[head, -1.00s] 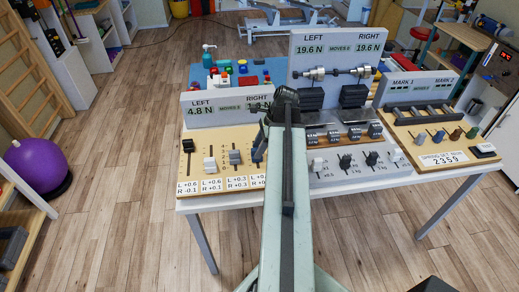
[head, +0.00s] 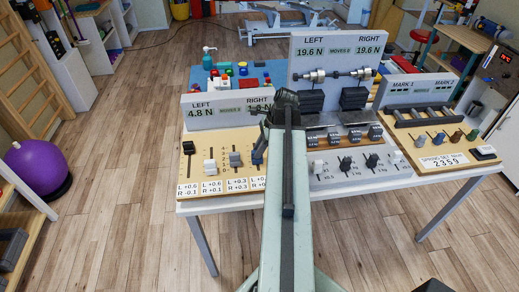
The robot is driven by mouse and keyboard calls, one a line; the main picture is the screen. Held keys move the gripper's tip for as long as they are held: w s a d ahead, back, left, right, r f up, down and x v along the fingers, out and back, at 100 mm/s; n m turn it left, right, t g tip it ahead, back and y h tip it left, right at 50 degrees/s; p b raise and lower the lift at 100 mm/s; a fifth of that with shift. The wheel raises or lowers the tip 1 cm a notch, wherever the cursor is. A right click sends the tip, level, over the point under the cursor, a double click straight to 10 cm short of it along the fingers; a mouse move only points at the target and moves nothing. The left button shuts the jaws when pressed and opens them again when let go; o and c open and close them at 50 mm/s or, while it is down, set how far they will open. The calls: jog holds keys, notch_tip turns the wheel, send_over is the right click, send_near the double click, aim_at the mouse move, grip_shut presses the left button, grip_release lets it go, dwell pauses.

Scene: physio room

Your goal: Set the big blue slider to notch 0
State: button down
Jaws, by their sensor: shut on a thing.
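The big blue slider (head: 259,151) stands at the right end of the row on the light wooden board (head: 220,141), partly hidden behind my arm. My gripper (head: 266,124) is at the top of this slider and appears shut on it. My own wrist and arm hide most of the jaws and the slider's scale, so I cannot read its notch.
On the same board stand a black slider (head: 188,147), a white slider (head: 209,166) and a grey slider (head: 235,159), close to the left. A weight station (head: 335,54) and a spring board (head: 437,137) fill the table's right side.

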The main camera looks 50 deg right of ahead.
aim_at(260, 168)
dwell(0.7)
jog(key=s+a, duration=0.2)
jog(key=shift+s+a, duration=0.1)
jog(key=shift+s, duration=0.3)
jog(key=shift+w+f, duration=0.1)
jog(key=c, duration=1.3)
grip_release()
jog(key=shift+a, duration=0.1)
